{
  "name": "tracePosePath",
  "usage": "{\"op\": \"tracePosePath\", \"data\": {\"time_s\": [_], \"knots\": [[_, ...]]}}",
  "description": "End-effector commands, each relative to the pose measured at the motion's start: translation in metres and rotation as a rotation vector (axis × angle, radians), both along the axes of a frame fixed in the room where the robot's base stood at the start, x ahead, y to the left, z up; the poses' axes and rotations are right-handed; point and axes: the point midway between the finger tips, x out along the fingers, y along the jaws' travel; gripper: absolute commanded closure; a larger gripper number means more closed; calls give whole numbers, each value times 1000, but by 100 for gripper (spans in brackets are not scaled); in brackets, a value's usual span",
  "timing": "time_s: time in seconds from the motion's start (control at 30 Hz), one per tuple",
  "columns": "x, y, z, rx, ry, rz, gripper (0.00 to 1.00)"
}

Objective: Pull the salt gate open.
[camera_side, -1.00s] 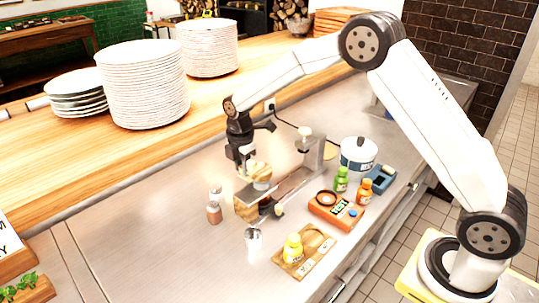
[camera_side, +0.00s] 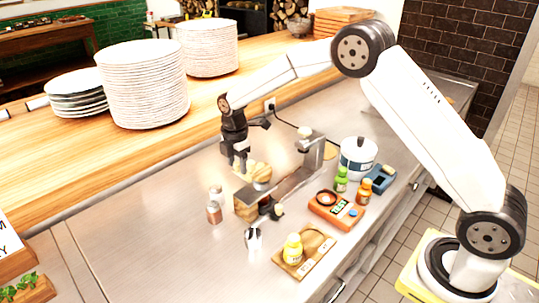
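A small wooden and metal fixture stands on the steel counter, with a wooden block (camera_side: 246,205) at its left end, a metal rail (camera_side: 290,187) and an upright post (camera_side: 314,152). A pale rounded wooden piece (camera_side: 261,172) sits on top of the block, and a dark-stemmed knob (camera_side: 277,211) sticks out at the front. I cannot tell for certain which part is the salt gate. My gripper (camera_side: 237,168) points down just left of the rounded piece. Its fingers look apart with nothing visible between them. Contact with the fixture cannot be made out.
A yellow-labelled bottle (camera_side: 293,248) stands on a wooden tray (camera_side: 291,272).

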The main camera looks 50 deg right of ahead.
Motion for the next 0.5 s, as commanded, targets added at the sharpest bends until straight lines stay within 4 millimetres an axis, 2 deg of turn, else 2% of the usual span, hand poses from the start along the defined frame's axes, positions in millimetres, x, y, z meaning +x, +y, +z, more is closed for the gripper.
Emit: {"op": "tracePosePath", "data": {"time_s": [0.27,0.5], "knots": [[0,0,1,0,0,0,41],[0,0,11,0,-2,0,41]]}}
